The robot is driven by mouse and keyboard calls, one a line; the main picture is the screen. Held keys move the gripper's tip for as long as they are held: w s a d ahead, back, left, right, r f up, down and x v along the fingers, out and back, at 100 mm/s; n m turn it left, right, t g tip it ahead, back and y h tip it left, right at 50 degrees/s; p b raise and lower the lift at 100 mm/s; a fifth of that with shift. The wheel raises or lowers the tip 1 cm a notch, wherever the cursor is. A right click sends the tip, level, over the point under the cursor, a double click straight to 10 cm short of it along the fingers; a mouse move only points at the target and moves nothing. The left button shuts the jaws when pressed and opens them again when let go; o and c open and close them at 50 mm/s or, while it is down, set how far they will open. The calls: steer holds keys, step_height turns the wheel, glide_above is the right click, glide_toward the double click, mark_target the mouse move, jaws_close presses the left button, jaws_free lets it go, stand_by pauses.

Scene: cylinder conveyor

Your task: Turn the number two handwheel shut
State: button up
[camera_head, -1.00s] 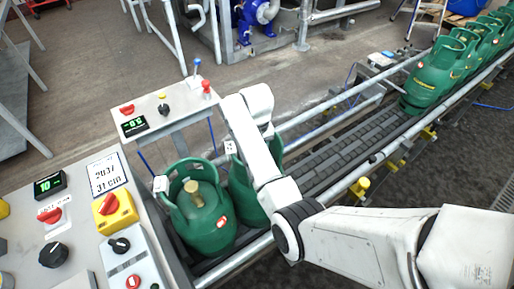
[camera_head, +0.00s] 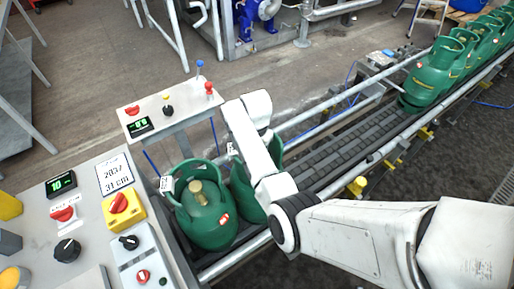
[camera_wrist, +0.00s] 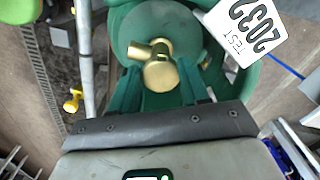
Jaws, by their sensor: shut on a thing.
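The number two handwheel is a round brass knob (camera_wrist: 160,75) on a brass valve inside the collar of a green gas cylinder (camera_wrist: 146,18). In the wrist view my gripper (camera_wrist: 161,83) has its two fingers on either side of the brass knob and is shut on it. In the head view my white arm hides the handwheel and most of this second cylinder (camera_head: 243,190). A white tag (camera_wrist: 256,30) hangs at its collar. A nearer green cylinder (camera_head: 207,228) with its own brass valve (camera_head: 196,187) stands beside it.
Several green cylinders (camera_head: 432,75) stand at the far right end of the roller conveyor (camera_head: 345,148). A control panel (camera_head: 88,218) with red and black knobs is at the left. The conveyor's middle is clear.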

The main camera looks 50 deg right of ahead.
steer(key=m, duration=0.4)
steer(key=shift+w+r+p, duration=0.15)
steer(key=shift+p, duration=0.2)
steer(key=shift+d+m, duration=0.1)
steer(key=shift+m, duration=1.9)
steer(key=o, duration=1.1)
steer(key=shift+c, duration=0.2)
step_height(320, 180, up, 11)
steer(key=shift+f, duration=0.2)
